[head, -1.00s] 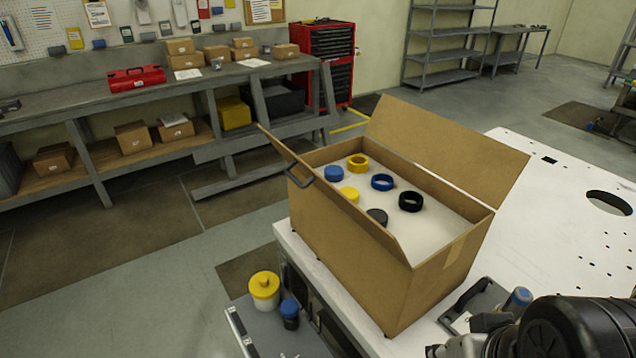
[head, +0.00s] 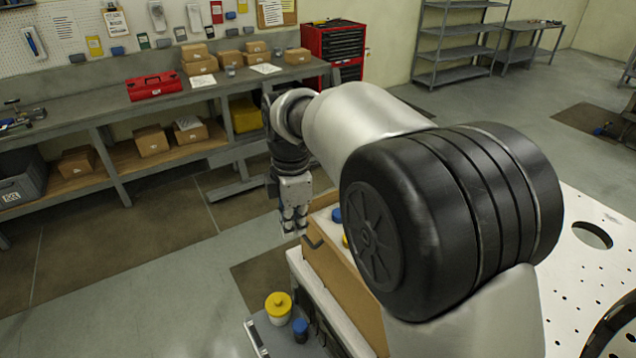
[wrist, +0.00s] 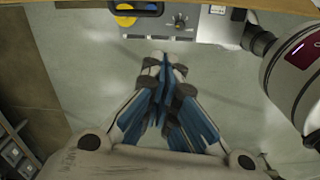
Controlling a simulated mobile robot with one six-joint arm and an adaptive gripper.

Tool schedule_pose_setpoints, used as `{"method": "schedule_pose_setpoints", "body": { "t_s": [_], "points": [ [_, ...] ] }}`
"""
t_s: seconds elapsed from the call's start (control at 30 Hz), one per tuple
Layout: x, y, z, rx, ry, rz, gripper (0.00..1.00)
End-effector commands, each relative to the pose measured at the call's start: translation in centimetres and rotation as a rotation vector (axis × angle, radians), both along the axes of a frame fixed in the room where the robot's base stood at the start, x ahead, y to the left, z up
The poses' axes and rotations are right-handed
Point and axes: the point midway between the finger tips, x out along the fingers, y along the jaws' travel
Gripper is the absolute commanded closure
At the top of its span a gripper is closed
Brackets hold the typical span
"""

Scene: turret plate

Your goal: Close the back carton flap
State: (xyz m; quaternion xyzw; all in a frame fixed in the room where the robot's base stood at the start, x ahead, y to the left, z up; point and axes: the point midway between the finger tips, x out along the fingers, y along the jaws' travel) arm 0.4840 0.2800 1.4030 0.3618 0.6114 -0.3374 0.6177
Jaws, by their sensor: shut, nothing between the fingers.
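The cardboard carton (head: 338,285) stands on the white table in the head view, mostly hidden behind my arm. Part of its near side and its left end show, with a blue cap (head: 337,215) inside. The tall far flap is hidden by my arm, so its angle cannot be told. My gripper (head: 293,226) points down at the carton's left end, in front of it or above it; whether it touches cannot be told. In the wrist view its fingers (wrist: 165,68) are together and empty.
A grey cart below the carton holds a yellow-lidded jar (head: 278,306) and a blue-capped jar (head: 300,329). A workbench (head: 110,105) with small boxes and a red toolbox (head: 155,86) runs along the left wall. The white perforated table (head: 585,275) is clear at right.

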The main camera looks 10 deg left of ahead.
Motion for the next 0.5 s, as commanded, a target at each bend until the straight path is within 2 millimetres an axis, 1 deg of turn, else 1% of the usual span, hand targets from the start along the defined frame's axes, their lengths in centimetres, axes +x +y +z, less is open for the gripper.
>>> {"method": "schedule_pose_setpoints", "body": {
  "t_s": [0.03, 0.1, 0.2, 0.27, 0.37, 0.5],
  "points": [
    [0.2, 1.2, 0.1, -0.008, 0.011, 0.058, 1.00],
    [0.3, 2.3, -0.3, -0.014, 0.019, 0.122, 1.00],
    [0.4, 3.0, -0.7, -0.018, 0.025, 0.168, 1.00],
    [0.4, 3.2, -1.1, -0.019, 0.026, 0.178, 1.00],
    [0.4, 3.1, -2.2, -0.019, 0.028, 0.179, 1.00],
    [0.3, 3.1, -4.8, -0.020, 0.029, 0.177, 1.00]
  ]
}}
